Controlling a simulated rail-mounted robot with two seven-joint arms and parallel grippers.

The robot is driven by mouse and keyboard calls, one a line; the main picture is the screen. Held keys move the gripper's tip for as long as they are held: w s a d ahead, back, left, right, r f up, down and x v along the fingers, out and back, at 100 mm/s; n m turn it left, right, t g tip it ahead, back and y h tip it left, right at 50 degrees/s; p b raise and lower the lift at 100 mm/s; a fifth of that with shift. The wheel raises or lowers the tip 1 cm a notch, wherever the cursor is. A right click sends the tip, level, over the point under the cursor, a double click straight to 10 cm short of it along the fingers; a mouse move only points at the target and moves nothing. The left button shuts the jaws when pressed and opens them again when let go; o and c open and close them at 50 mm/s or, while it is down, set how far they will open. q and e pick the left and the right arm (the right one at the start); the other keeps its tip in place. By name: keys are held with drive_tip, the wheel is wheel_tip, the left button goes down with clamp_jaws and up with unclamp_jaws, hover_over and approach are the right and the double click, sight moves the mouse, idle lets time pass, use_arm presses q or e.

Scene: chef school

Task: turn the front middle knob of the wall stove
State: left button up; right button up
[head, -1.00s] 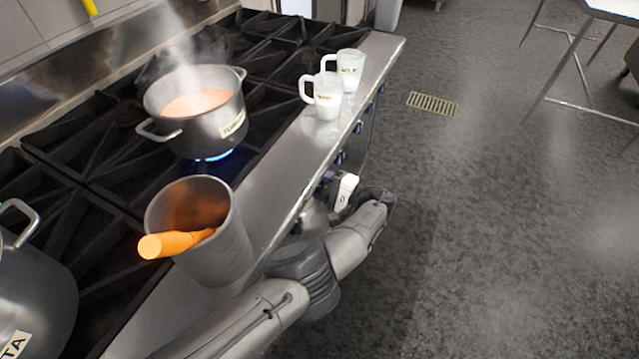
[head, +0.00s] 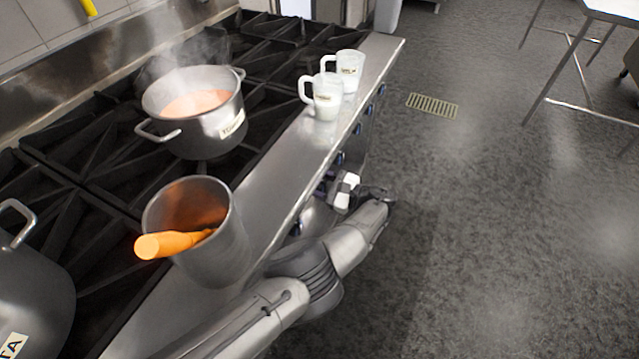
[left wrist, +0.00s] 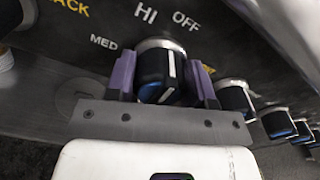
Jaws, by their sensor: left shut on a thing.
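The wall stove (head: 285,170) runs along the left, with its knobs on the front face below the steel edge. My left gripper (head: 325,184) is at that front face. In the left wrist view my left gripper (left wrist: 163,76) has its two purple fingers on either side of a dark knob (left wrist: 150,66) with a white mark and is shut on it. The mark points roughly up toward the panel's OFF and HI lettering. The steaming pot (head: 205,135) of orange-red liquid sits on a burner, with no flame visible under it. My right gripper is out of view.
Several more knobs (left wrist: 235,97) line the panel to the right. Two glass mugs (head: 326,97) (head: 350,70) stand on the steel ledge. A tall metal container (head: 225,250) with an orange-handled tool (head: 172,244) stands nearby.

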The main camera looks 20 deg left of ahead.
use_arm(q)
drive_tip(key=shift+m, duration=0.5)
drive_tip(key=o, duration=0.9)
